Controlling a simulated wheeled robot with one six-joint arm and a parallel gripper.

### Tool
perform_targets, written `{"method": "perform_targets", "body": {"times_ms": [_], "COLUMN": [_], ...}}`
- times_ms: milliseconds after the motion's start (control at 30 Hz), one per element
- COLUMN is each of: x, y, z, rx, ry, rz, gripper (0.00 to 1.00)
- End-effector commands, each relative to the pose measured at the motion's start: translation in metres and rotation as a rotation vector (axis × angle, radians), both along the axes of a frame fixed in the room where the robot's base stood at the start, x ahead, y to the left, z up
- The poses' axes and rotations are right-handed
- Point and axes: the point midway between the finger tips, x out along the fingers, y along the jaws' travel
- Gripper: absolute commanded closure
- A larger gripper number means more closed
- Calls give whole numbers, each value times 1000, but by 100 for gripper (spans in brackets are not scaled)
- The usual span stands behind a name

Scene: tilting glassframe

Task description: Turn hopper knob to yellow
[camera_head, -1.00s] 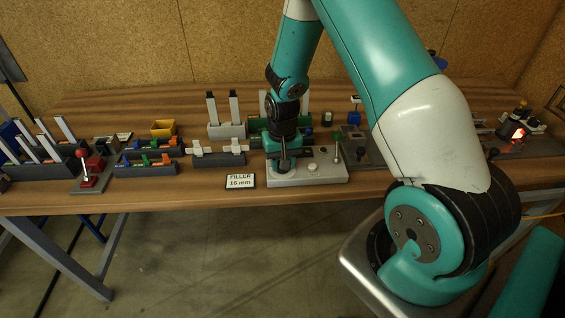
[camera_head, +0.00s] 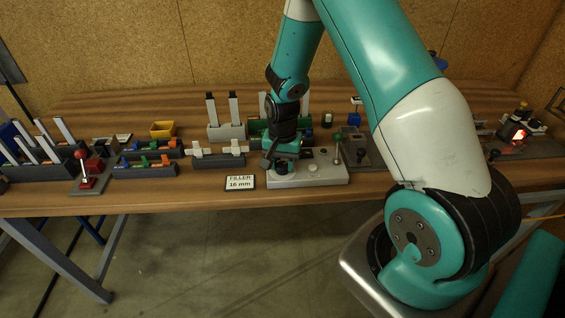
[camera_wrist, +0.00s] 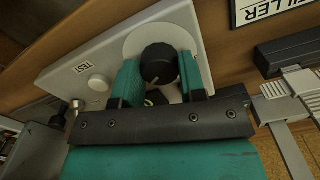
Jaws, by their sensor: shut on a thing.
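The hopper knob (camera_wrist: 159,65) is a round black knob with a light pointer line, on a pale disc on a light grey panel (camera_wrist: 90,55). In the wrist view my gripper (camera_wrist: 160,78) has its two teal fingers on either side of the knob, shut on it. In the head view my gripper (camera_head: 282,160) is at the left end of the grey panel (camera_head: 320,176) and mostly covers the knob. A small yellowish mark (camera_wrist: 156,97) shows on the disc between the fingers. The other colour marks are hidden.
The panel also has a white button (camera_wrist: 98,83) beside a TEST label and an upright lever (camera_head: 337,150). The table front is clear.

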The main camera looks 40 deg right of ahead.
Motion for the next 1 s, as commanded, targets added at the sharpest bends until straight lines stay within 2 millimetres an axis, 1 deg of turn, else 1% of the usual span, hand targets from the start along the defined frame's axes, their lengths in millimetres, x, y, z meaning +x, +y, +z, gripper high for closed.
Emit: {"method": "perform_targets", "body": {"times_ms": [233, 267, 300, 333, 367, 600, 733, 867, 1000], "x": [1, 1, 1, 1, 1, 0, 1, 1, 2], "y": [0, 0, 0, 0, 0, 0, 0, 0, 0], "z": [1, 1, 1, 1, 1, 1, 8, 29, 64], "rx": [-1, -1, -1, -1, -1, 0, 0, -1, -2], "ry": [-2, -2, -2, -2, -2, -1, -3, -6, -10], "rz": [1, 1, 1, 1, 1, 2, 2, 2, 2], "gripper": [86, 55, 46, 39, 37, 37, 37, 37, 37]}}
